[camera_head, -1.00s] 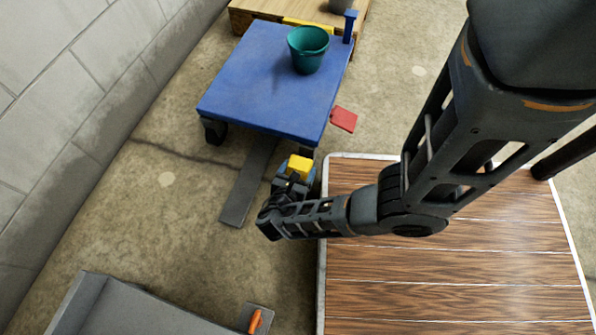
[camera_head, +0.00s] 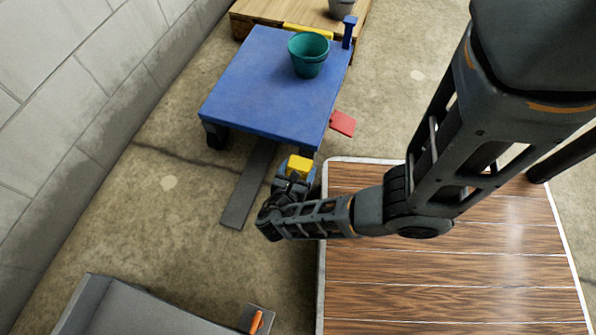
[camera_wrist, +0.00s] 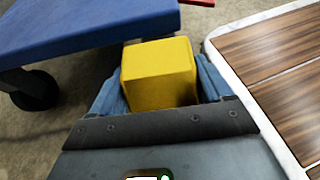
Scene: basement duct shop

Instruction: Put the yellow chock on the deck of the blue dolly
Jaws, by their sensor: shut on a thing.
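The yellow chock (camera_head: 299,164) is held between the blue fingers of my gripper (camera_head: 297,170). In the wrist view the yellow chock (camera_wrist: 158,74) fills the space between the fingers of my gripper (camera_wrist: 160,85), which is shut on it. The blue dolly (camera_head: 262,85) stands beyond my gripper, its flat deck bearing a teal bucket toward the far right. The dolly's near edge (camera_wrist: 85,32) also shows in the wrist view, just beyond the chock at left. The chock is apart from the deck, off its near right corner.
The teal bucket (camera_head: 308,54) takes up part of the deck; its left and near areas are clear. A red flap (camera_head: 343,123) sticks out at the dolly's right. A wood-topped platform (camera_head: 440,275) lies at right, a grey strip (camera_head: 248,187) on the floor, a wooden pallet (camera_head: 318,14) behind.

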